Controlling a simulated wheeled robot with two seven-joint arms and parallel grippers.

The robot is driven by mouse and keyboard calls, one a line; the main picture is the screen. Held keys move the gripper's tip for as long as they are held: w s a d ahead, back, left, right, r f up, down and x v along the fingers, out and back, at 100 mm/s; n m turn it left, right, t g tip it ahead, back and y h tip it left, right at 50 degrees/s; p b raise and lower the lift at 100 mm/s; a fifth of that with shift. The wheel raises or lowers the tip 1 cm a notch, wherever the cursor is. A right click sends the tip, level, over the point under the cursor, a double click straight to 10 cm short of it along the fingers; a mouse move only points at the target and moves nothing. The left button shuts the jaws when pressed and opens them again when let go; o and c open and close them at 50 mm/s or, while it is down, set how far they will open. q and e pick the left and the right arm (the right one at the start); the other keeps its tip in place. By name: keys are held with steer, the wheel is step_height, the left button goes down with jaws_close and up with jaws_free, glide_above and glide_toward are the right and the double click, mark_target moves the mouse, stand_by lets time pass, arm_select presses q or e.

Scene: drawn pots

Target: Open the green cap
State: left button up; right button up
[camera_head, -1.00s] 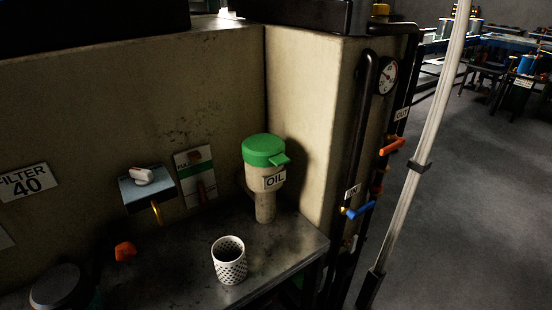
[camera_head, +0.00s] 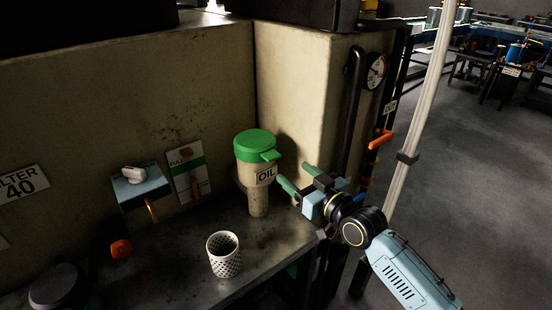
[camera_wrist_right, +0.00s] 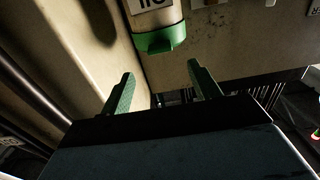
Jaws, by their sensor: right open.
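The green cap (camera_head: 256,143) sits closed on top of the beige oil container, with its tab pointing to the right. The oil container (camera_head: 257,189) stands upright against the wall at the back of the metal bench and carries an OIL label. My right gripper (camera_head: 297,177) is open and empty, just right of the container and a little below the cap's height, apart from both. In the right wrist view a green part and the label of the oil container (camera_wrist_right: 152,17) show beyond and between the two green fingers of my right gripper (camera_wrist_right: 163,85). My left gripper is not in view.
A white perforated cup (camera_head: 223,255) stands on the bench (camera_head: 262,265) in front of the container. A blue box with a white knob (camera_head: 133,174) is on the wall to the left. Black pipes with a red-orange valve handle (camera_head: 380,140) and a gauge (camera_head: 376,72) rise at the right.

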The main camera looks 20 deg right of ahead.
mark_target(275, 159)
steer(key=x, duration=0.9)
steer(key=shift+s, duration=0.1)
steer(key=shift+c, duration=0.4)
